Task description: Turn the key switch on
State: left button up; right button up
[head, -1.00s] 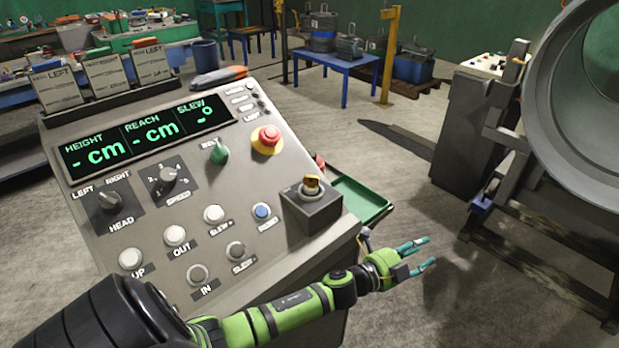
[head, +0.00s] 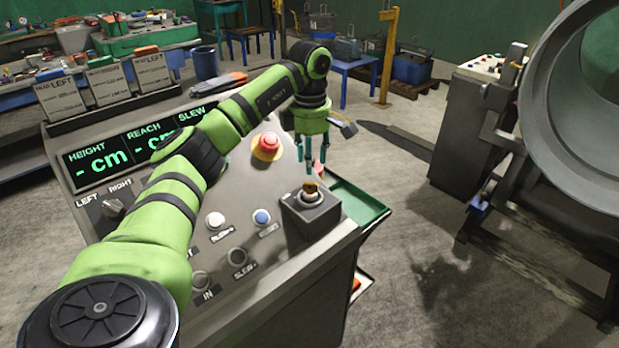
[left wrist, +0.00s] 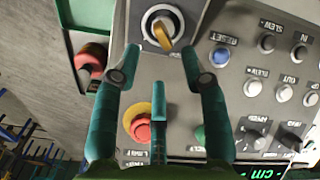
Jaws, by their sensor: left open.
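The key switch (head: 311,189) is a brass-coloured key in a round metal collar on a grey box (head: 311,217) at the right edge of the console. In the left wrist view the key (left wrist: 162,33) shows at the top, a little beyond the fingertips. My left gripper (head: 309,168) is open, pointing down just above and behind the key, apart from it. In the left wrist view my left gripper's fingers (left wrist: 160,75) are spread and empty, with the key roughly centred between them. My right gripper is not in view.
A red emergency stop (head: 268,144) on a yellow ring sits close behind the gripper. The blue reset button (head: 262,217) and several other buttons lie left of the box. A green tray (head: 358,208) sits beside the console. My left arm covers part of the display.

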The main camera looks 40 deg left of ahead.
aim_at(310, 189)
pick_arm(q)
jog(key=shift+s+a+f, duration=0.15)
jog(key=shift+a+f, duration=0.05)
jog(key=shift+f, duration=0.1)
notch_tip(310, 189, down, 5)
jog(key=shift+r+p, duration=0.1)
jog(key=shift+p, duration=0.75)
jog(key=shift+f, duration=0.7)
grip_shut()
